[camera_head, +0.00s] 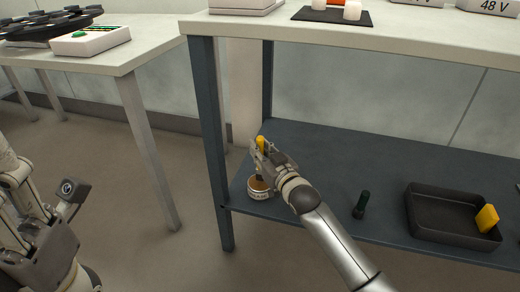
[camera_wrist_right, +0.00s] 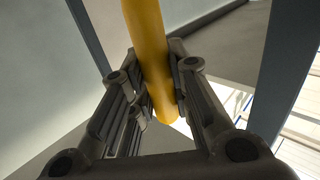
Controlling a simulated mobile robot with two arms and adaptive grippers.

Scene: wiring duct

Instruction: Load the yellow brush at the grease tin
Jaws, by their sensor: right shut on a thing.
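The yellow brush (camera_head: 261,142) is gripped upright in my right gripper (camera_head: 264,157), its yellow handle end standing above the fingers. In the right wrist view the yellow handle (camera_wrist_right: 150,60) runs between the two closed fingers (camera_wrist_right: 160,88). The grease tin (camera_head: 260,195) is a small round tin with a pale label and brown-orange contents. It stands on the lower shelf, directly below my right gripper. The brush's lower end points toward the tin's opening; whether it touches the grease cannot be told.
The blue-grey lower shelf (camera_head: 320,165) also carries a dark green-and-black object (camera_head: 361,204) and a black tray (camera_head: 440,232) with a yellow block (camera_head: 487,218) at its right side. The table leg (camera_head: 208,130) stands left of the tin. The worktop (camera_head: 400,42) overhangs the shelf.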

